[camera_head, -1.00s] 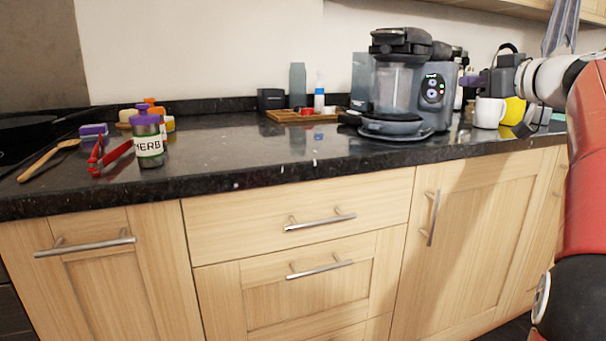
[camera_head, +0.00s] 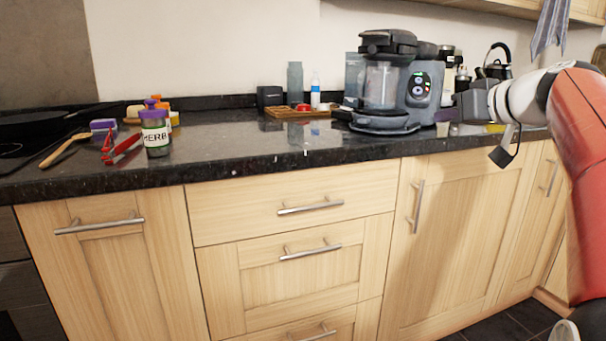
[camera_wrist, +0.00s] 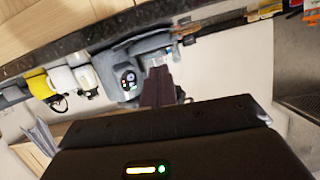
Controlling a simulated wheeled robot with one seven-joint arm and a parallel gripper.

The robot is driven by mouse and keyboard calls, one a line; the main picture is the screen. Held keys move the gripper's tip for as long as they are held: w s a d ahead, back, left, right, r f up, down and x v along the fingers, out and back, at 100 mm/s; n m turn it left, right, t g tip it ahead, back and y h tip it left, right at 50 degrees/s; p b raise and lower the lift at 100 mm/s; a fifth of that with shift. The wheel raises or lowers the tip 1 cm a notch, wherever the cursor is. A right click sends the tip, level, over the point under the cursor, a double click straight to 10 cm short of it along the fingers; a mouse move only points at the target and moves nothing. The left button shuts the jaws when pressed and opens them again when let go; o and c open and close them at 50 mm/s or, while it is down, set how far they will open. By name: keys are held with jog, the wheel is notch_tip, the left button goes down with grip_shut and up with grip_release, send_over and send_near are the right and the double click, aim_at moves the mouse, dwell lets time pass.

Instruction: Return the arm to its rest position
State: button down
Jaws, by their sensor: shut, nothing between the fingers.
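My gripper (camera_head: 443,117) is at the right of the head view, in front of the worktop just right of the coffee machine (camera_head: 384,85). Its dark fingers also show in the wrist view (camera_wrist: 160,87), where they are together with nothing between them. My arm comes in from the right edge, bent and raised above the counter's front edge. The wrist view is tilted and shows the coffee machine (camera_wrist: 122,78) beyond the fingers.
A granite worktop (camera_head: 255,150) runs over wooden drawers and doors. A kettle (camera_head: 497,66) stands behind my arm. A white mug (camera_wrist: 86,78) shows in the wrist view. The middle worktop is largely clear.

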jog(key=s+a+f+m+g+h, duration=0.1)
jog(key=s+a+f+g, duration=0.2)
jog(key=s+a+f, duration=0.4)
jog(key=s+a+f+m+g+h, duration=0.15)
jog(key=s+a+f, duration=0.25)
jog(key=s+f, duration=0.5)
jog(key=s+f+g+h+p, duration=0.1)
jog(key=s+f+g+h, duration=0.1)
jog(key=s+f, duration=1.1)
notch_tip(320, 180, down, 3)
jog(key=shift+s+a+f+m+g+h, duration=0.1)
jog(key=shift+s+a+m+g+h, duration=0.1)
jog(key=shift+a+m+g+h, duration=0.35)
